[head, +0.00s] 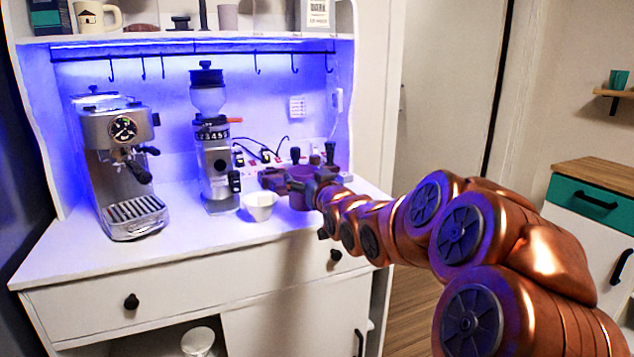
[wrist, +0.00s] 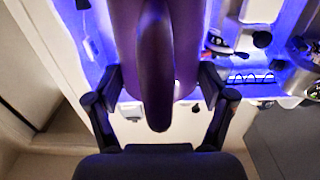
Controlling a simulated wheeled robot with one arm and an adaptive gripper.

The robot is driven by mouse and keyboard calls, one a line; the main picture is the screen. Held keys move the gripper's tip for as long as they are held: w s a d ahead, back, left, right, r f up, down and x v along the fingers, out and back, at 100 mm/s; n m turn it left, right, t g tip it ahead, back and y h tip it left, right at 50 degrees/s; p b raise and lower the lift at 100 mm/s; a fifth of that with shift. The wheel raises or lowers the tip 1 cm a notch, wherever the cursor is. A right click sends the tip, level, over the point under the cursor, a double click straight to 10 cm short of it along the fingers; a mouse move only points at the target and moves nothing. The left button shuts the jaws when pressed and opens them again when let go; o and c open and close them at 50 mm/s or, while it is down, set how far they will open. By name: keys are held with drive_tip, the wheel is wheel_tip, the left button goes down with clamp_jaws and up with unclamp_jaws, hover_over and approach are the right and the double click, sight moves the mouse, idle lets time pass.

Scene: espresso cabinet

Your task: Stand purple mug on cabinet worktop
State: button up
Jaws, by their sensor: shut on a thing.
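My gripper (head: 290,181) is shut on the purple mug (head: 299,199), with a finger on either side of it. The mug is upright over the right part of the white cabinet worktop (head: 225,235); I cannot tell whether its base touches the surface. In the wrist view the mug (wrist: 185,45) fills the space between the fingers, and its dark handle (wrist: 154,75) points toward the palm. Part of the mug is hidden by the gripper in the head view.
A white bowl or cup (head: 260,206) stands just left of the mug. A grinder (head: 216,150) and an espresso machine (head: 125,165) stand farther left. Several dark-handled tools (head: 313,160) are behind the mug. Hooks (head: 257,64) hang above. The front left worktop is clear.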

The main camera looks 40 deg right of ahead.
drive_tip(key=shift+w+d+f+p, duration=0.3)
drive_tip(key=shift+w+d+f, duration=0.55)
drive_tip(key=shift+d, duration=1.1)
drive_tip(key=shift+w+d+f+p, duration=0.3)
drive_tip(key=shift+w+d+f, duration=0.5)
drive_tip(key=shift+d, duration=1.15)
drive_tip(key=shift+w+d+f+p, duration=0.3)
drive_tip(key=shift+w+d+f, duration=0.5)
drive_tip(key=shift+d, duration=1.15)
drive_tip(key=shift+f, duration=0.1)
drive_tip(key=o, duration=1.3)
drive_tip(key=b+v, duration=0.1)
drive_tip(key=v, duration=1.1)
drive_tip(key=shift+w, duration=0.1)
